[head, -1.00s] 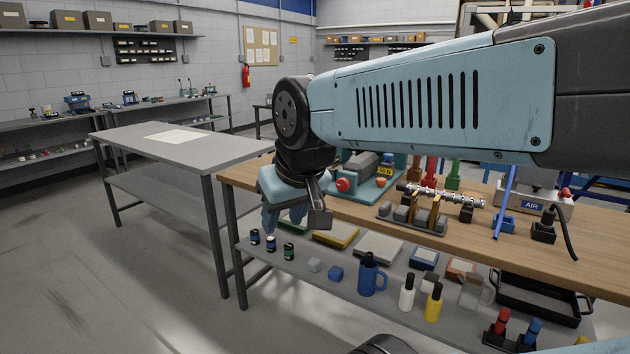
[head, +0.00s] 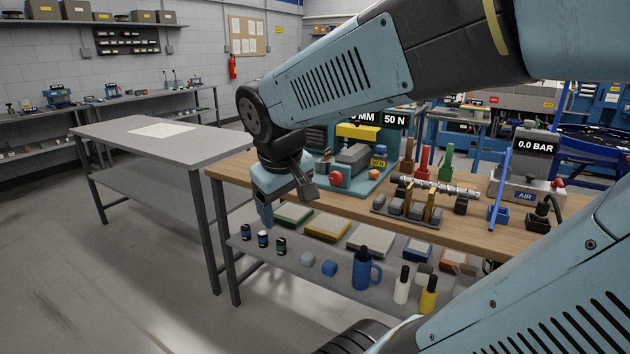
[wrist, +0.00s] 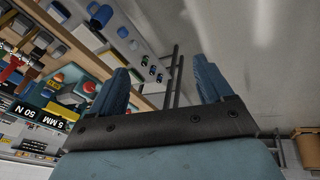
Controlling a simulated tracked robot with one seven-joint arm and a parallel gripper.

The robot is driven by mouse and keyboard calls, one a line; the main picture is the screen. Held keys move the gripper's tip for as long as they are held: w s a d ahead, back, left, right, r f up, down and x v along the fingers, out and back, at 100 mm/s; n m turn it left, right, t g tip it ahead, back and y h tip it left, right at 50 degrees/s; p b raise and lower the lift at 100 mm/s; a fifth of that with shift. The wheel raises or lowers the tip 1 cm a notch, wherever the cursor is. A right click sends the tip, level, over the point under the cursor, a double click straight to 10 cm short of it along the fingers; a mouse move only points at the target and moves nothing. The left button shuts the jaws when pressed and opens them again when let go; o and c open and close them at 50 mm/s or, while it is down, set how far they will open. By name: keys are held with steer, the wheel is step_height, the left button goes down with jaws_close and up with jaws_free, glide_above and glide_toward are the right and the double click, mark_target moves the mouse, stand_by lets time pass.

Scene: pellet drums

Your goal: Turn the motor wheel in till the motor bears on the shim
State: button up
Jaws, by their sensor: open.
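A teal machine base (head: 368,190) stands on the wooden bench, carrying a grey motor-like block (head: 352,155) and a round red knob (head: 336,178) at its front left. I cannot tell for sure which part is the motor wheel; no shim can be made out. Signs above it read "MM", partly hidden by my arm, and "50 N" (head: 394,121). My gripper (head: 266,218) is open and empty, pointing down off the bench's left end, left of the red knob and apart from it. In the wrist view its two blue fingers (wrist: 162,85) are spread with nothing between them.
The wooden bench (head: 330,205) also holds a metal shaft on a fixture (head: 405,208), coloured upright tools and an air unit (head: 528,190) reading 0.0 BAR. Its lower shelf holds bottles, trays and a blue mug (head: 364,268). A grey table (head: 150,143) stands left, mostly bare.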

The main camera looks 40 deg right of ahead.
steer(key=w+d+f+n+g+h, duration=0.1)
steer(key=w+d+f+g+h, duration=0.15)
steer(key=d, duration=0.35)
steer(key=w+d+f+n+g+h, duration=0.1)
steer(key=w+d+n+h, duration=0.15)
steer(key=d, duration=0.25)
steer(key=n+t+h, duration=0.7)
steer(key=n+h, duration=0.2)
steer(key=n, duration=0.7)
glide_toward(334, 178)
steer(key=x, duration=0.9)
steer(key=shift+w+d+f, duration=0.1)
steer(key=shift+d+f, duration=0.1)
steer(key=shift+d, duration=0.05)
steer(key=shift+c, duration=0.5)
steer(key=c, duration=0.9)
steer(key=shift+r+n, duration=0.1)
steer(key=shift+n, duration=0.15)
steer(key=shift+c, duration=0.3)
